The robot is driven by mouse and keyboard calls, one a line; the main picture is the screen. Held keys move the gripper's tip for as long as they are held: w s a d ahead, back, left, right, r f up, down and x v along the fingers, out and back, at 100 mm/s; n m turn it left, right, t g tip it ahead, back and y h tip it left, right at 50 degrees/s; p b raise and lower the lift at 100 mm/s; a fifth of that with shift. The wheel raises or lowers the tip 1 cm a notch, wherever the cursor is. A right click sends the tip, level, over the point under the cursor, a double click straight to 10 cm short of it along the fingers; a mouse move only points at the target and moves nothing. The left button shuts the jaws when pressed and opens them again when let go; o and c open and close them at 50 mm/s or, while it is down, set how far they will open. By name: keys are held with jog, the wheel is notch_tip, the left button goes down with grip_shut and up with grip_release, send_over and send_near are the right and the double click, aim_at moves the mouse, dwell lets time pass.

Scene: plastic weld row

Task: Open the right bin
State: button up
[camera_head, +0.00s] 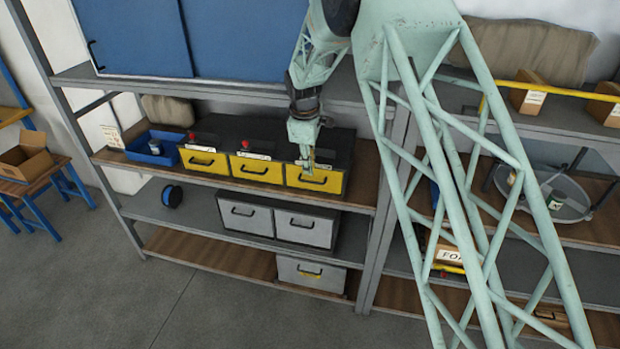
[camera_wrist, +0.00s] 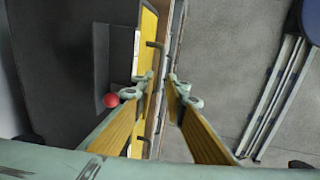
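Three bins with yellow fronts and dark handles sit in a row on the upper wooden shelf. The right bin (camera_head: 331,184) is flush with its neighbours, the middle bin (camera_head: 256,168) and the left bin (camera_head: 203,160). My gripper (camera_head: 308,169) is at the right bin's front, hiding part of its upper middle. In the wrist view, the yellow front (camera_wrist: 148,24) and its dark handle (camera_wrist: 155,45) run up the picture. My gripper (camera_wrist: 162,84) is open, its fingertips near the handle, one on each side of its line. I cannot tell whether they touch it.
A red knob (camera_wrist: 111,101) stands on the dark bin top beside the fingers. A blue tray (camera_head: 153,148) is left of the bins. Grey drawers (camera_head: 303,229) sit on the shelf below. A shelf upright (camera_head: 382,210) stands close on the right. The floor (camera_head: 190,305) in front is clear.

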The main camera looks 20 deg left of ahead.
aim_at(310, 182)
jog(key=shift+w+f, duration=0.2)
jog(key=shift+f, duration=0.9)
jog(key=shift+w+f, duration=0.25)
jog(key=shift+f, duration=0.8)
jog(key=shift+w+f, duration=0.2)
jog(key=shift+f, duration=0.9)
jog(key=shift+c, duration=0.3)
grip_shut()
jog(key=shift+s, duration=0.15)
